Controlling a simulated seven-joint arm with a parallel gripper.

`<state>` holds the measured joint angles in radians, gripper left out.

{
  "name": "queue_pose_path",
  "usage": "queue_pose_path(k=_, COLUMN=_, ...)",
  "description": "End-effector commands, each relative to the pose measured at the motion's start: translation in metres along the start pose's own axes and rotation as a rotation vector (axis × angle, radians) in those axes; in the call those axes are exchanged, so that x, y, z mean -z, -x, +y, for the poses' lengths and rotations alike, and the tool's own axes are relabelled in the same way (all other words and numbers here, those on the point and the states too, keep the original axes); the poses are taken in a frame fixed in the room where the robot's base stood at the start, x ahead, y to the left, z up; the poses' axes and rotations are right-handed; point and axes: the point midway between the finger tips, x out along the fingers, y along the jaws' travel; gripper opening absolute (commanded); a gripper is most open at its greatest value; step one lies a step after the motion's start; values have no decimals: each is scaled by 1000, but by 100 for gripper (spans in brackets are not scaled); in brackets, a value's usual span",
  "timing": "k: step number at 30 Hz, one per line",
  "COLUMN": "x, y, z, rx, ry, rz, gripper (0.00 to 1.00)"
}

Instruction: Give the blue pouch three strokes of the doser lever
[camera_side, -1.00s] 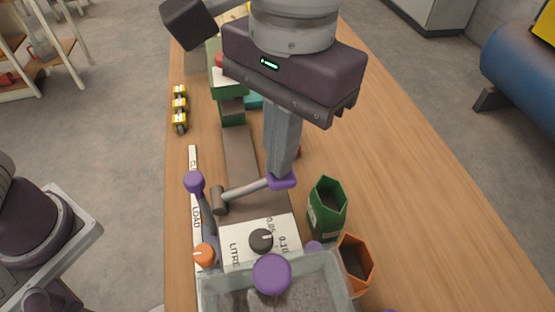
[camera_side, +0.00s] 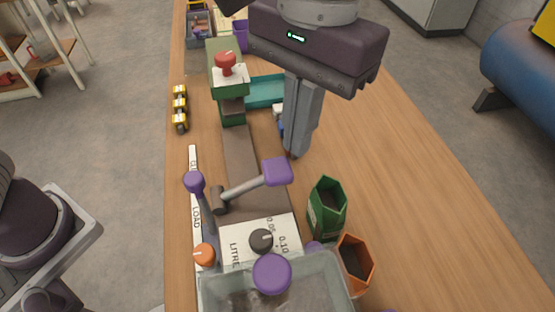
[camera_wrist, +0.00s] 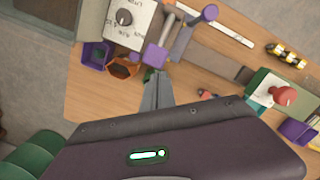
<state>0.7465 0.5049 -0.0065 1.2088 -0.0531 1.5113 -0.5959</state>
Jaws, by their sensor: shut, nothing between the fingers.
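The doser lever, a grey rod with a purple block handle (camera_side: 277,172), reaches right from its pivot on the doser. It shows in the wrist view (camera_wrist: 155,55) just beyond my fingertips. My gripper (camera_side: 293,154) is shut and empty, pointing down beside the handle on its far right side, apparently apart from it. It also shows in the wrist view (camera_wrist: 158,90). A small blue and white item (camera_side: 281,124) is partly hidden behind my fingers; I cannot tell if it is the blue pouch. A green pouch (camera_side: 327,210) and an orange pouch (camera_side: 356,262) stand open, with dark insides.
A clear hopper (camera_side: 215,290) with a purple knob is at the front. A second purple-knobbed lever (camera_side: 194,182) stands beside the LOAD strip. A green machine with a red knob (camera_side: 225,60) and a teal tray (camera_side: 265,92) are farther back. The right tabletop is clear.

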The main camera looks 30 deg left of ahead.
Motion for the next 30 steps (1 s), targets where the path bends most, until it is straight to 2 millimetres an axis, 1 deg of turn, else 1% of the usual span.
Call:
queue_pose_path(k=3, x=1, y=23, z=1, rx=-3, ry=0, rz=4, gripper=0)
queue_pose_path(k=6, x=1, y=39, z=1, rx=-2, ry=0, rz=3, gripper=0)
queue_pose_path(k=10, x=0, y=51, z=0, rx=-1, ry=0, rz=1, gripper=0)
queue_pose_path(k=14, x=0, y=55, z=0, rx=0, ry=0, rz=0, gripper=0)
queue_pose_path(k=30, x=0, y=54, z=0, rx=0, ry=0, rz=0, gripper=0)
